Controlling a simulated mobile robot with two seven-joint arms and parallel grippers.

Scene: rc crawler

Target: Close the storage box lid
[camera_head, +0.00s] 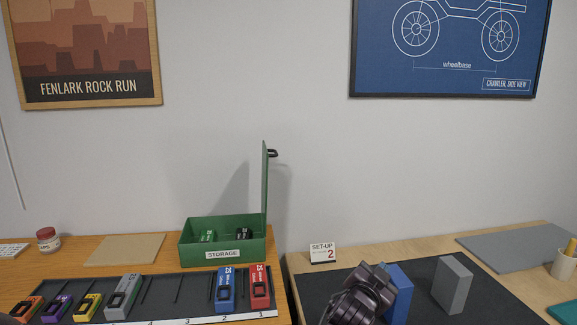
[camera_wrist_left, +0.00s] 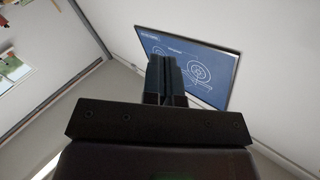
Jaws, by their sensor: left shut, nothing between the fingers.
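The green storage box (camera_head: 222,253), labelled STORAGE, stands on the wooden table at the left. Its lid (camera_head: 264,190) is open and stands upright along the box's right side, seen nearly edge-on, with a dark handle (camera_head: 272,153) near its top. Some small dark and green packs lie inside the box. My left gripper (camera_head: 362,293) is low in the head view, over the dark mat to the right of the box and apart from the lid. Its fingers (camera_wrist_left: 166,68) are shut and empty in the left wrist view, pointing toward the wall. My right gripper is not in view.
Red (camera_head: 259,287) and blue (camera_head: 225,290) packs stand in front of the box, with several others further left. A blue block (camera_head: 398,290) is close beside my left gripper, and a grey block (camera_head: 453,285) stands further right. A SET-UP 2 sign (camera_head: 322,253) stands behind the mat.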

